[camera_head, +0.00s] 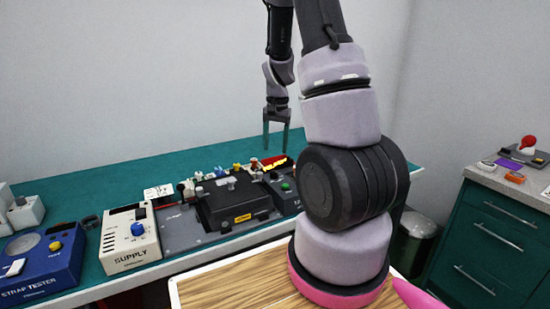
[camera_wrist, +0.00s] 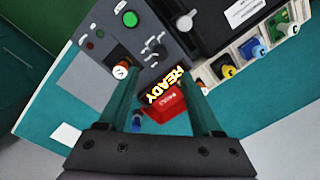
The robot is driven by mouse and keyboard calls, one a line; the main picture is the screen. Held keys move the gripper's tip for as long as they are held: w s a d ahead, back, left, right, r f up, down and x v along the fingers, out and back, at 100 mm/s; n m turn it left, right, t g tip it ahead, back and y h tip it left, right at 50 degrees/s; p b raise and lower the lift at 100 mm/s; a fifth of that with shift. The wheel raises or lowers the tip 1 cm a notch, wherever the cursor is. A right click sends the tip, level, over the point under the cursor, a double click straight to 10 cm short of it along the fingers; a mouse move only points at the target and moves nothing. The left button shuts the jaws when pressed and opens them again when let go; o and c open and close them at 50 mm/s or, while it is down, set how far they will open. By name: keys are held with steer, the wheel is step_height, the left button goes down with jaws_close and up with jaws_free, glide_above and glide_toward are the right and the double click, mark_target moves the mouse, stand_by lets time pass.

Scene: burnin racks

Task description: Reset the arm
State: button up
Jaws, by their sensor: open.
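My gripper (camera_head: 276,136) hangs from my raised arm above the back right part of the green bench (camera_head: 120,177) in the head view. Its two thin teal fingers point down and stand apart, with nothing between them that I can see held. In the wrist view my gripper (camera_wrist: 160,108) is open. Below and beyond its fingers lies a red block (camera_wrist: 167,106) with a yellow "READY" sign (camera_wrist: 166,86). The gap between the fingers and the bench items is hard to judge.
A black and grey test fixture (camera_head: 235,203) with coloured knobs stands on the bench. A white supply box (camera_head: 129,238) and a blue strap tester (camera_head: 40,262) stand to its left. A green cabinet (camera_head: 495,235) is at the right, with a dark bin (camera_head: 415,240) beside it.

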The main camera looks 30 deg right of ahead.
steer(key=shift+r, duration=0.75)
steer(key=s+a+r+n+t, duration=0.1)
steer(key=s+a+r, duration=0.15)
steer(key=r, duration=0.35)
steer(key=s+a+r+t+y, duration=0.1)
steer(key=s+a+r, duration=0.15)
steer(key=r, duration=0.25)
steer(key=s+a+r+n+t, duration=0.1)
steer(key=s+a+r, duration=0.15)
steer(key=r, duration=0.35)
steer(key=s+a+r+n+t, duration=0.1)
steer(key=s+a+r+t, duration=0.1)
steer(key=s, duration=0.4)
steer(key=s+a+r+n+t, duration=0.1)
steer(key=s+a+r, duration=0.3)
steer(key=s+r, duration=0.2)
steer(key=shift+n+t+y, duration=0.3)
steer(key=shift+t, duration=0.1)
